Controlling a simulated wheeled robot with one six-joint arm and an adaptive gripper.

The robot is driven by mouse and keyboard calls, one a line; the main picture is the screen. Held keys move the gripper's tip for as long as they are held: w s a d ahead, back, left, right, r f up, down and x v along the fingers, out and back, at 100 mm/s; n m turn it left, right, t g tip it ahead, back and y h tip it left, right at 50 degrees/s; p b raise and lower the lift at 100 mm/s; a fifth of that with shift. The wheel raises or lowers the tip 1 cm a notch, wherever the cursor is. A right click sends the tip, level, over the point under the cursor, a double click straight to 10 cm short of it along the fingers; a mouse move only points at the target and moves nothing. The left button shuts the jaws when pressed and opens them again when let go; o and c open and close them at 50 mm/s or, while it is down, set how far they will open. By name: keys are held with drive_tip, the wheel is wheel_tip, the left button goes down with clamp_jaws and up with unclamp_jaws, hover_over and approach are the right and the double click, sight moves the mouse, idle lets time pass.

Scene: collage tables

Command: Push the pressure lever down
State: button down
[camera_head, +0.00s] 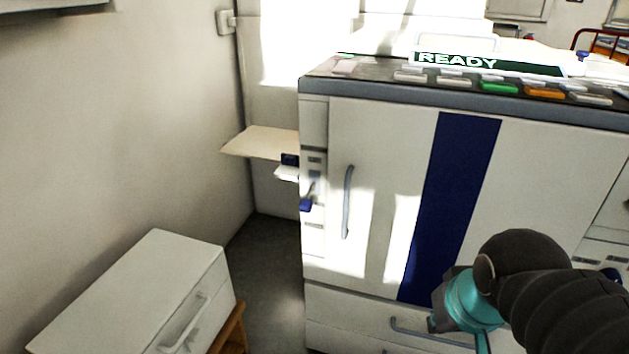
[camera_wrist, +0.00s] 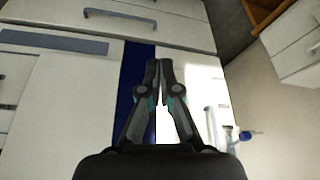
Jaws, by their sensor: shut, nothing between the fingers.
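A small blue-ended lever (camera_head: 305,204) sticks out from the narrow left panel of the white machine (camera_head: 380,140); it looks like the pressure lever. A second dark blue part (camera_head: 290,159) sits higher on that side, under a pale shelf. In the wrist view, a blue-ended part (camera_wrist: 245,135) shows at the right, beyond the door handle; which of the two it is I cannot tell. My gripper (camera_wrist: 159,66) is shut and empty, in front of the blue stripe and apart from the lever. In the head view its fingers are hidden, and my arm is at the lower right.
A vertical door handle (camera_head: 348,202) juts out between the blue stripe (camera_head: 450,200) and the lever. A pale shelf (camera_head: 262,142) sticks out left of the machine. A white drawer unit (camera_head: 140,285) stands lower left, with bare floor (camera_head: 262,265) between it and the machine.

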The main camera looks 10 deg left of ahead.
drive_tip(key=w+a+r+n, duration=0.5)
drive_tip(key=w+a, duration=0.3)
drive_tip(key=a, duration=0.4)
drive_tip(key=n+h, duration=0.1)
drive_tip(key=n, duration=0.9)
approach(303, 203)
drive_tip(key=shift+g, duration=0.3)
drive_tip(key=b+x, duration=0.1)
drive_tip(key=x, duration=0.1)
drive_tip(key=b+x, duration=0.1)
drive_tip(key=x, duration=0.1)
drive_tip(key=b+x, duration=0.1)
drive_tip(key=x, duration=0.2)
drive_tip(key=shift+w, duration=0.35)
